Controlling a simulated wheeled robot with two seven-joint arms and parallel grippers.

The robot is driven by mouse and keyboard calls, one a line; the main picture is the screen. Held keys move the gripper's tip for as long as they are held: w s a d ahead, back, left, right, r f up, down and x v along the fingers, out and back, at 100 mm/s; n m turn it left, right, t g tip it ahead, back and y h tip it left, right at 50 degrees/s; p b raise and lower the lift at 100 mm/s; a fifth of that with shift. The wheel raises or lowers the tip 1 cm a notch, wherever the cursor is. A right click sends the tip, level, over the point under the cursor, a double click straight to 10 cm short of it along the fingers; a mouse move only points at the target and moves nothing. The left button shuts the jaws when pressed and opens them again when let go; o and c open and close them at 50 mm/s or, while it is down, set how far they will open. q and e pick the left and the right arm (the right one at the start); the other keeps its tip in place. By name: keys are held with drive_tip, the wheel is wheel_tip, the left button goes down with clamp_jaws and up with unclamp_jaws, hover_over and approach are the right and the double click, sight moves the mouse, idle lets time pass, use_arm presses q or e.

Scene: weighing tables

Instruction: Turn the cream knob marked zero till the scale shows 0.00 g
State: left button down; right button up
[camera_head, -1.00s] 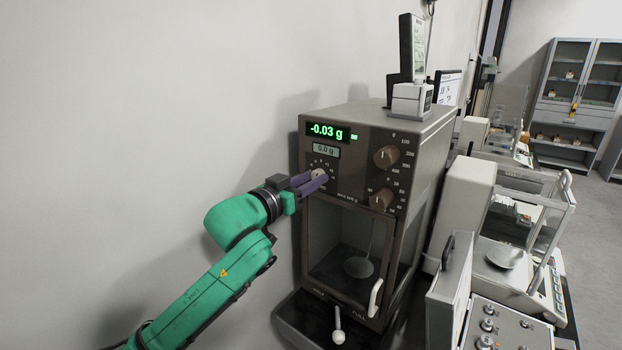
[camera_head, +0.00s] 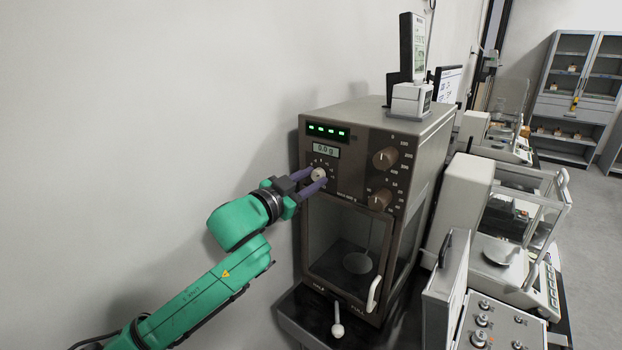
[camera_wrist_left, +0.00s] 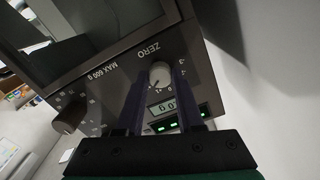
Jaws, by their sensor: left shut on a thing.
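The cream knob (camera_head: 319,174) sits on the brown front panel of the scale (camera_head: 345,213), under the small grey window reading 0.0 g. The wrist view shows the knob (camera_wrist_left: 160,74) beside the word ZERO. My left gripper (camera_head: 317,178) is shut on the knob, one purple finger on each side; its fingers also show in the wrist view (camera_wrist_left: 161,84). The main display (camera_head: 328,131) shows several green marks and no readable number. My right gripper is not in view.
Two larger brown knobs (camera_head: 386,158) sit right of the cream knob. A white-ended lever (camera_head: 338,329) sticks out below the scale's glass chamber. Another balance (camera_head: 500,253) and a control box (camera_head: 490,322) stand to the right. The wall is bare on the left.

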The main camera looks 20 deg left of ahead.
use_arm(q)
drive_tip(key=c, duration=0.5)
unclamp_jaws()
drive_tip(key=b+v, duration=1)
drive_tip(key=v, duration=0.4)
drive_tip(key=shift+s+b, duration=0.25)
drive_tip(key=shift+b, duration=0.05)
